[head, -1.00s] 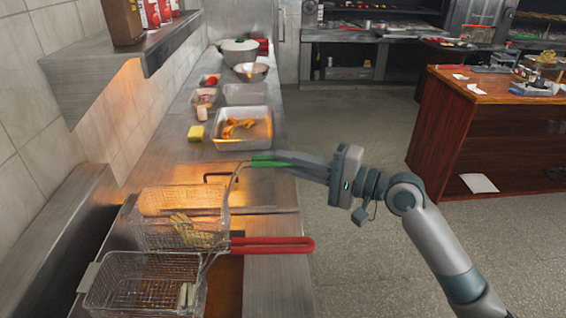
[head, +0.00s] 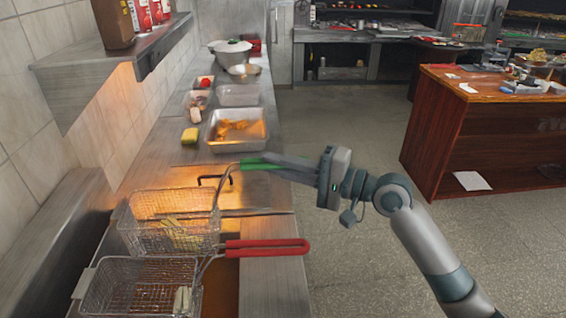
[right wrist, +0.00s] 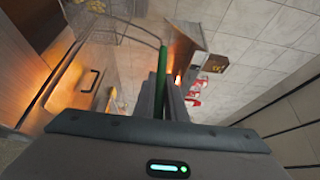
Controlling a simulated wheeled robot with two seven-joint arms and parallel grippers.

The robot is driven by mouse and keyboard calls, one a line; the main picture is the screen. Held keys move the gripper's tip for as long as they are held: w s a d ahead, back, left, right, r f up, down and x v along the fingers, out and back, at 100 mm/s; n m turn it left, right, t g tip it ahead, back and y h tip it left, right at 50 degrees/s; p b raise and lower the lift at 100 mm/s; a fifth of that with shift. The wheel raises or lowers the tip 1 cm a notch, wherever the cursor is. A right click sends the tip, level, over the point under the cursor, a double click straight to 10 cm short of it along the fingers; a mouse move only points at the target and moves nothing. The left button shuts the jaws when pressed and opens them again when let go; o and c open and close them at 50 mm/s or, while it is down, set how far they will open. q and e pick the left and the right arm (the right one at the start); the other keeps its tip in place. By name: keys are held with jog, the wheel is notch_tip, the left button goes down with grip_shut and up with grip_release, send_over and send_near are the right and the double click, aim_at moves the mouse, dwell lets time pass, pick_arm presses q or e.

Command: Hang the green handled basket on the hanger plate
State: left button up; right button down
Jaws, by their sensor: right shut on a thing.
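The green handled basket (head: 147,236) is a wire basket with some yellow food in it, at the fryer in the lower left of the head view. Its handle rises to a green grip (head: 250,161). My right gripper (head: 270,162) is shut on this green grip, which also shows between its fingers in the right wrist view (right wrist: 162,62). The basket looks roughly level; whether its bottom is lifted or resting is hidden. A steel panel (head: 55,235) stands along the wall behind the fryer; I cannot tell which part is the hanger plate. My left gripper is not in view.
A second wire basket (head: 130,262) with a red handle (head: 268,247) sits close in front. A wall shelf (head: 100,60) with bottles overhangs the counter. A food tray (head: 238,143) and yellow sponge (head: 190,135) lie farther back.

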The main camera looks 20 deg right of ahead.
jog(key=shift+w+a+r+p, duration=0.1)
jog(key=shift+w+a+p, duration=0.1)
jog(key=shift+a, duration=0.65)
jog(key=shift+w+a+p, duration=0.1)
jog(key=shift+w+a, duration=0.05)
jog(key=shift+a, duration=0.7)
jog(key=shift+f+b, duration=0.6)
jog(key=shift+f, duration=0.95)
jog(key=shift+f+b, duration=0.3)
jog(key=shift+f, duration=0.3)
jog(key=c, duration=1.7)
grip_release()
jog(key=shift+f, duration=0.15)
